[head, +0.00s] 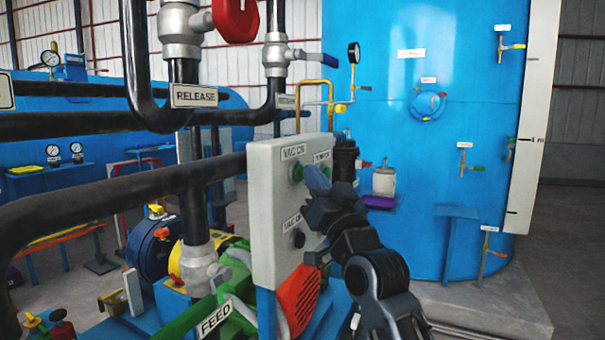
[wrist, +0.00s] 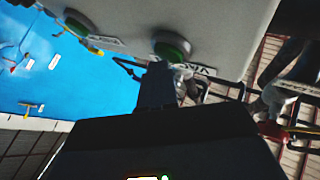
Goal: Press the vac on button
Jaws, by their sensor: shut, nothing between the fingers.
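The light grey control panel (head: 270,205) stands upright in the middle of the head view. Its VAC ON label (head: 294,151) sits above a green button (head: 297,172), the vac on button. In the wrist view, which looks turned over, a green button (wrist: 172,46) beside a partly hidden label starting "VA" appears close to the fingers. My gripper (head: 313,176) is shut and empty, with its tip just right of the vac on button. In the wrist view the shut fingers (wrist: 156,84) point toward that button. I cannot tell whether they touch it.
A second green button (wrist: 75,25) shows on the panel in the wrist view. A black button (head: 298,239) sits lower on the panel. Black pipes (head: 110,195) and a RELEASE sign (head: 194,95) are at left. A large blue tank (head: 425,120) stands behind at right.

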